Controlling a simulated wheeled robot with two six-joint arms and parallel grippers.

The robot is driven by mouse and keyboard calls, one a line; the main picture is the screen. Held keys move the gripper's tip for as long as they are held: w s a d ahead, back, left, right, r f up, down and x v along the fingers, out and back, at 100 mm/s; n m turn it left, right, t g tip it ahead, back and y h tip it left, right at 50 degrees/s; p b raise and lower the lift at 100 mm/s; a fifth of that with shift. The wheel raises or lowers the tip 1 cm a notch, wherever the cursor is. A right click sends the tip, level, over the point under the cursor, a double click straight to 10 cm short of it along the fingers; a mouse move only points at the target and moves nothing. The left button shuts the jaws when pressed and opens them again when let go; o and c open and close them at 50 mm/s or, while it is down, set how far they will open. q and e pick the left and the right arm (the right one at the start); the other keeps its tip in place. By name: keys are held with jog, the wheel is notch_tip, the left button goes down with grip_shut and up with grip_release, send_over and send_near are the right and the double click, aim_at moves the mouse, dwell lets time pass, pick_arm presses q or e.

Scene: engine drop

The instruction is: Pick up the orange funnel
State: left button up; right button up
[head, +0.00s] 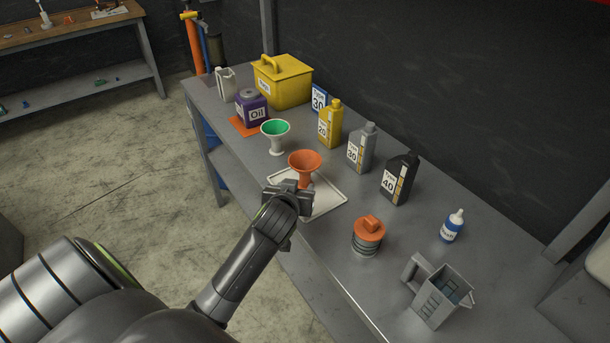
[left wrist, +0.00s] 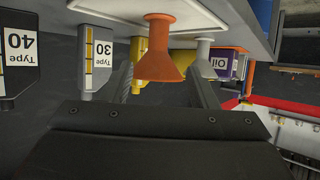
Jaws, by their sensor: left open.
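The orange funnel (head: 305,163) stands upright, wide cone up, on a white tray (head: 327,206) on the workbench. My left gripper (head: 290,193) is open at the near side of the funnel, partly covering its lower part and the tray's near corner. In the left wrist view, which is upside down, the funnel (left wrist: 163,60) lies between the two open fingers (left wrist: 166,88), its cone toward the palm side of the picture. I cannot tell whether a finger touches it. My right gripper is not in view.
A green-and-white funnel (head: 276,134) stands just left of the tray. Oil bottles, including a grey one (head: 361,148) and a black one (head: 399,180), line the back. An orange-topped coil filter (head: 368,235) and a grey jug (head: 438,297) stand to the right.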

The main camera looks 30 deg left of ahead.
aim_at(304, 178)
pick_arm(q)
jog(key=x, duration=0.4)
jog(key=shift+w+a+p, duration=0.1)
jog(key=shift+w+p, duration=0.1)
jog(key=shift+p, duration=0.1)
jog(key=shift+p+x, duration=0.3)
jog(key=shift+x, duration=0.55)
jog(key=shift+p+x, duration=0.45)
jog(key=shift+x, duration=1.6)
jog(key=shift+f, duration=0.15)
jog(key=c, duration=1.1)
